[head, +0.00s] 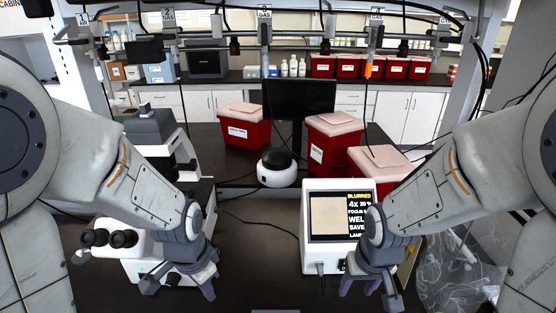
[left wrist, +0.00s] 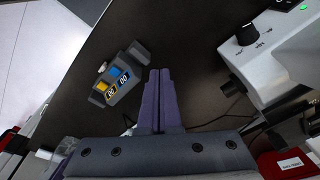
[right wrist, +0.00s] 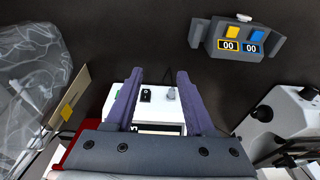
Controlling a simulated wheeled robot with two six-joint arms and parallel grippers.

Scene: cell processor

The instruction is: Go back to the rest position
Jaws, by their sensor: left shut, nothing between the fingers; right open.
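My left gripper (head: 196,286) is at the lower left in the head view, in front of the white microscope (head: 138,262). In the left wrist view its purple fingers (left wrist: 158,100) are together with nothing between them. My right gripper (head: 372,288) is at the lower right in the head view, in front of the white device with a screen (head: 312,255). In the right wrist view its fingers (right wrist: 156,95) are apart and empty, with the white device (right wrist: 152,112) seen beyond the gap. Neither gripper visibly holds anything.
A small grey device with yellow and blue buttons (left wrist: 120,75) lies on the dark table, also in the right wrist view (right wrist: 238,38). A crumpled clear bag (head: 455,270) is at the right. Red bins (head: 246,132) and a monitor (head: 298,100) stand behind. The table between the grippers is clear.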

